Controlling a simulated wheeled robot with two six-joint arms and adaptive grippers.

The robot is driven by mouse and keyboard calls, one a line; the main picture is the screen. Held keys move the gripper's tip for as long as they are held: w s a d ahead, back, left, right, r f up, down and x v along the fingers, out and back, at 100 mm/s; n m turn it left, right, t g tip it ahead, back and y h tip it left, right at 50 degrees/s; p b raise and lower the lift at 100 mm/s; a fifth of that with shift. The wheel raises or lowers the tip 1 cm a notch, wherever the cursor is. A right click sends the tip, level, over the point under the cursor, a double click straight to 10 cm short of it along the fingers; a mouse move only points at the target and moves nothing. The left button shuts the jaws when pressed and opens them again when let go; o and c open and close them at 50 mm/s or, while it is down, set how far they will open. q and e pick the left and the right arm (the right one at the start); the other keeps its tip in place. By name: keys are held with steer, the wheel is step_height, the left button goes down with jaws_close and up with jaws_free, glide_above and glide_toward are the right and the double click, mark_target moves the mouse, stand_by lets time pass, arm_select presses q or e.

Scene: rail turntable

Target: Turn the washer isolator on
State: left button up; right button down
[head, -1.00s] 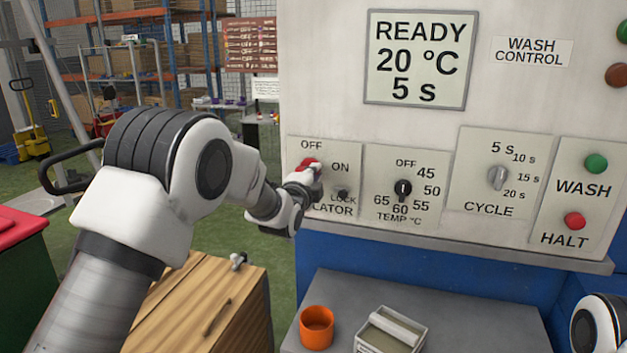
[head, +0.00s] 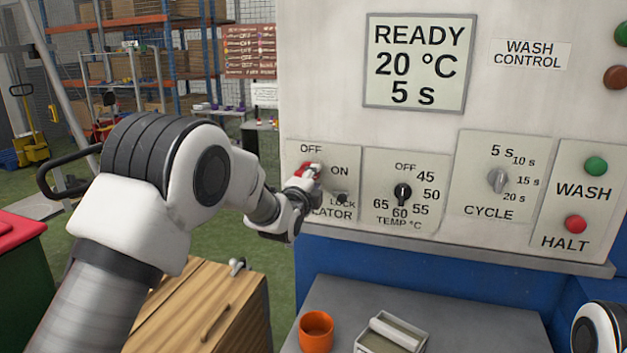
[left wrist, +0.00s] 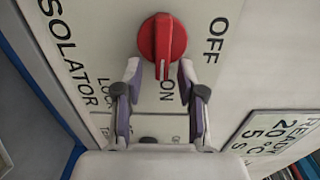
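The washer isolator is a red round knob with a raised grip (left wrist: 162,40) on a panel marked OFF, ON and LOCK. In the left wrist view the white mark on its grip points to ON. In the head view the red knob (head: 306,168) is partly hidden by my left gripper (head: 308,180). In the left wrist view my left gripper (left wrist: 161,72) is open, its two fingertips on either side of the pointer end of the knob, with gaps between. My right gripper is out of view; only part of my right arm shows at the lower right.
The display (head: 416,63) reads READY, 20 °C, 5 s. Right of the isolator are the temperature knob (head: 402,194), cycle knob (head: 497,181), green WASH button (head: 596,166) and red HALT button (head: 575,224). An orange cup (head: 316,331) and a grey tray (head: 365,346) stand below.

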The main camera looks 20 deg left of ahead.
arm_select(q)
steer(key=shift+s, duration=0.15)
steer(key=s, duration=1.1)
steer(key=shift+s+a, duration=0.2)
steer(key=shift+s, duration=0.15)
